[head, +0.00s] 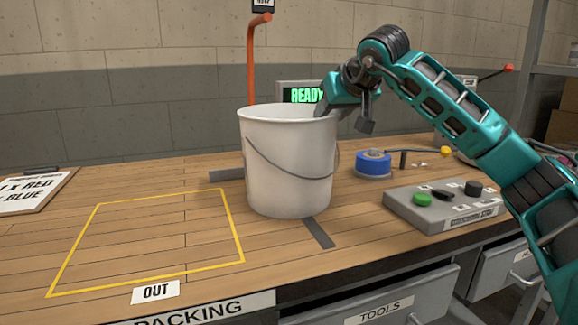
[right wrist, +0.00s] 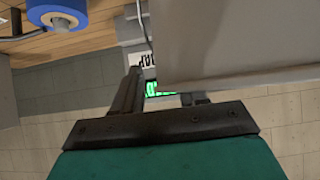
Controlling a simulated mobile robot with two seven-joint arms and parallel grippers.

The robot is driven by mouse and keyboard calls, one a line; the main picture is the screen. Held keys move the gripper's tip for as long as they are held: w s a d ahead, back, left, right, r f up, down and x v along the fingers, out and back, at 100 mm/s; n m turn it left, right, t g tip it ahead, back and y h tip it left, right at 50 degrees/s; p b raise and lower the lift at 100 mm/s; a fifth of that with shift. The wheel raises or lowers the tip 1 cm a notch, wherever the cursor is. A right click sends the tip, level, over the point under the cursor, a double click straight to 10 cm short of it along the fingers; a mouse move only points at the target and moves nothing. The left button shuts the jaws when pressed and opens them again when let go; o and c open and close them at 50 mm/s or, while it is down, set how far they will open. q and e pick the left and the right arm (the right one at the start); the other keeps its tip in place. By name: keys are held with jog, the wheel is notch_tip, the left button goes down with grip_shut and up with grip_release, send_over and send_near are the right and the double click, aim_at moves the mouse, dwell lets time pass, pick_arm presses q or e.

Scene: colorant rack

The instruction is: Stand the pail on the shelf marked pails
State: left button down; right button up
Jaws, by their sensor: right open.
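The white pail (head: 287,165) stands upright on the wooden bench in the head view, its thin wire handle hanging down the front. My right gripper (head: 362,122) is at the pail's upper right rim, and its jaws are open. In the right wrist view the pail's pale wall (right wrist: 240,45) fills the upper right, close to the gripper (right wrist: 165,90). Whether a finger touches the rim cannot be told. My left gripper is not in view. No shelf marked pails shows in these frames.
A yellow taped square (head: 242,240) marked OUT is empty at left. A clipboard (head: 35,190) lies far left. A blue tape roll (head: 373,164) and a grey button box (head: 445,205) sit right of the pail. An orange post (head: 251,65) and a READY display (head: 300,96) stand behind.

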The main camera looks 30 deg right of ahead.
grip_shut()
dwell(0.4)
dwell(1.1)
